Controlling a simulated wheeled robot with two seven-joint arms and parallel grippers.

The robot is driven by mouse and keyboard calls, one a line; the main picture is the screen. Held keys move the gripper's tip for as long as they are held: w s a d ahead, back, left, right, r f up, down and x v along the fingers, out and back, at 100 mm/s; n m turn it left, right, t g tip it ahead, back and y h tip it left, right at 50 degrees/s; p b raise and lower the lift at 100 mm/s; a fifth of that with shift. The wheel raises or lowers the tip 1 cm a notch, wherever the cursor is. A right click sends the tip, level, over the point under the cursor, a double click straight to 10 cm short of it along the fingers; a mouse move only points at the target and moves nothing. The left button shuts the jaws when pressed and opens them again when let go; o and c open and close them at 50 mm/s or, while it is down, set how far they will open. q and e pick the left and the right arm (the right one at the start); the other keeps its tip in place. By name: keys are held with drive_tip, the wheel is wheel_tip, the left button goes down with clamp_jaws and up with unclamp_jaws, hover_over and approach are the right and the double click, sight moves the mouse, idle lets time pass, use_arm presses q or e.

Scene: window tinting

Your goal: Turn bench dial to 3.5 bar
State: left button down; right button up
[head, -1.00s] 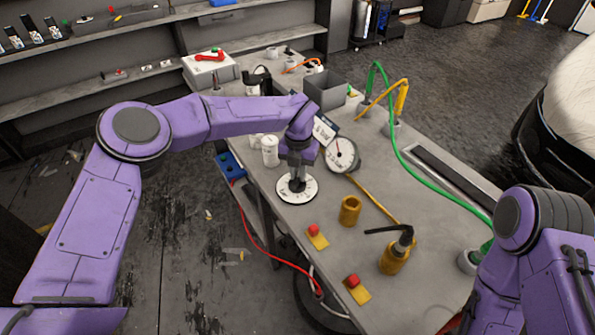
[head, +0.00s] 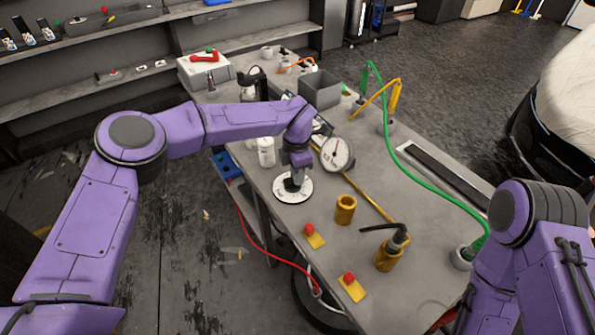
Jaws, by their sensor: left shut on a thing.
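The bench dial is a round white disc (head: 299,196) with dark markings, lying flat near the left edge of the grey bench (head: 430,270). My left gripper (head: 292,183) points down over it and is shut on the dark knob at its centre. The gripper hides most of the knob, and the markings are too small to read. A round white pressure gauge (head: 337,153) with a needle stands just behind and right of the dial; its reading is not legible. My right arm shows at the right edge, but its gripper is out of view.
A brass cup (head: 345,209), a brass bottle with a black nozzle (head: 389,252) and two red buttons on yellow plates (head: 313,236) (head: 350,286) stand in front. A grey bin (head: 320,90) and white canister (head: 266,152) are behind. A green hose (head: 425,178) crosses the right side.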

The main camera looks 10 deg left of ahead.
use_arm(q)
drive_tip(key=shift+r+m, duration=0.15)
drive_tip(key=shift+m, duration=0.45)
drive_tip(key=shift+a+m, duration=0.1)
drive_tip(key=shift+m, duration=0.2)
drive_tip(key=shift+r, duration=0.1)
drive_tip(key=c, duration=1.3)
unclamp_jaws()
drive_tip(key=shift+c, duration=0.2)
drive_tip(key=shift+o, duration=1.2)
drive_tip(key=shift+a, duration=0.1)
drive_tip(key=shift+s, duration=0.15)
